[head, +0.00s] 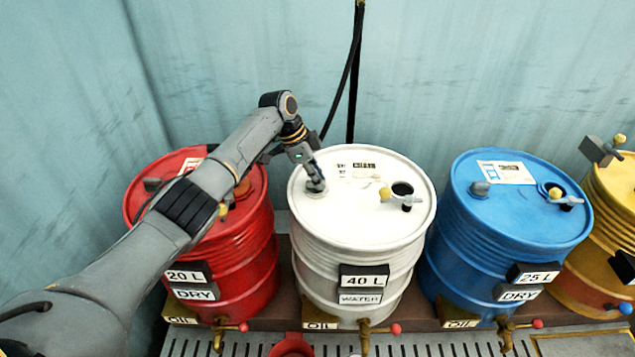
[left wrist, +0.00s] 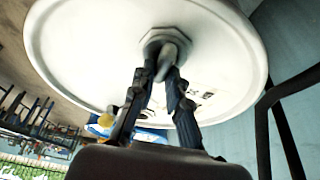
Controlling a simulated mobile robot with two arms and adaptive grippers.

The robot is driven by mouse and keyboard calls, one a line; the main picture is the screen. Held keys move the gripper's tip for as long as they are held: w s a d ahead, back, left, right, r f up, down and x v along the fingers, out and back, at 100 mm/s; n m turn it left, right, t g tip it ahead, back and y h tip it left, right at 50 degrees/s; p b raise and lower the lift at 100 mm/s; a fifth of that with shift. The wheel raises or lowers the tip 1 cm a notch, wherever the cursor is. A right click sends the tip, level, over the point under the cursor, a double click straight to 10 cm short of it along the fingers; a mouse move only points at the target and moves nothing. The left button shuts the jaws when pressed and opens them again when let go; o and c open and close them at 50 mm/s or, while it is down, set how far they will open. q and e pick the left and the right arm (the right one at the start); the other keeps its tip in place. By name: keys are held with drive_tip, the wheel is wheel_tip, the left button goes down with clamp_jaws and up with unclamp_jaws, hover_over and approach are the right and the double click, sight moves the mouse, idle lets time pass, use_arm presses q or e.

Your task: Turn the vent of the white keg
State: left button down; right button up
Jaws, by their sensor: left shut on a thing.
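The white keg (head: 356,225) stands between the red and blue kegs, with 40 L and WATER labels on its front. Its vent (head: 314,190) is a grey knob on a round base at the left of the lid. My left gripper (head: 315,182) reaches down onto this vent and is shut on it. In the left wrist view the fingers of my left gripper (left wrist: 160,82) close around the grey vent knob (left wrist: 172,55) on the white lid (left wrist: 90,60). The fingers hide part of the knob. My right gripper is not in view.
The red keg (head: 250,250) stands left, under my left arm. The blue keg (head: 520,225) and a yellow keg (head: 615,190) stand right. An open hole (head: 402,189) with a yellow-knobbed fitting (head: 385,194) is on the white lid's right side. A dark hose (head: 352,70) hangs behind.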

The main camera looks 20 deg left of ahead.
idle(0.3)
use_arm(q)
drive_tip(key=c, duration=1.3)
unclamp_jaws()
drive_tip(key=shift+a+r, duration=0.15)
drive_tip(key=shift+r, duration=0.1)
drive_tip(key=v, duration=1.1)
drive_tip(key=shift+r, duration=0.25)
